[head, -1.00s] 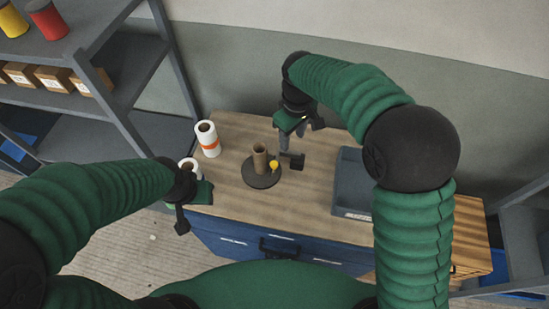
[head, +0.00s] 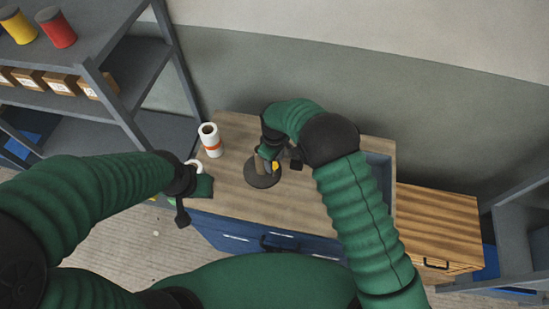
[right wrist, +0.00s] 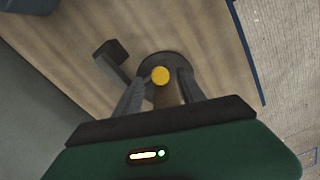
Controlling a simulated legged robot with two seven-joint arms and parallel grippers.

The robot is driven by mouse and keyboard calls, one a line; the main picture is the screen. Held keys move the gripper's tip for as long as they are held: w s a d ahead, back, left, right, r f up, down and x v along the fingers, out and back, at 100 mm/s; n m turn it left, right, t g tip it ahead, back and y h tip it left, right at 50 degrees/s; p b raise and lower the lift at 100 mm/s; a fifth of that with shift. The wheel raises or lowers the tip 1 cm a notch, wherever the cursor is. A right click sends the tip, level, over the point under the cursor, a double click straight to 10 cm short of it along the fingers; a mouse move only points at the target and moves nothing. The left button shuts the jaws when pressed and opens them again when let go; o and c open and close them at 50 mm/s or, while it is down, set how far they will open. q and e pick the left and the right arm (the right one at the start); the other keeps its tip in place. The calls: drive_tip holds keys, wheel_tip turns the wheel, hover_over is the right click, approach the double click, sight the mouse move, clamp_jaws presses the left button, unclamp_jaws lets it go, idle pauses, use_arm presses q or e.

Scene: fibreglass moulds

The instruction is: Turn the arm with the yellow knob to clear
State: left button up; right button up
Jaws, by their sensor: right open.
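A round dark base (head: 262,178) stands on the wooden bench top with a brown upright tube (right wrist: 168,96) on it. The yellow knob (head: 275,165) sits beside the tube; it also shows in the right wrist view (right wrist: 160,74). A dark block (right wrist: 111,52) on a short arm sticks out to one side of the base. My right gripper (right wrist: 161,78) is open, with its fingers on either side of the knob and tube; contact cannot be told. My left gripper (head: 188,205) hangs at the bench's front left edge, away from the base, its jaws unclear.
A grey tray (head: 378,170) is partly hidden behind my right arm. A shelf unit (head: 100,95) stands at the left and a wooden cabinet (head: 440,225) at the right. Bench between roll and base is clear.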

drive_tip(key=shift+s+a+f, duration=0.1)
drive_tip(key=shift+f, duration=0.45)
clamp_jaws()
drive_tip(key=shift+w+r, duration=0.1)
drive_tip(key=shift+w, duration=0.1)
idle(0.8)
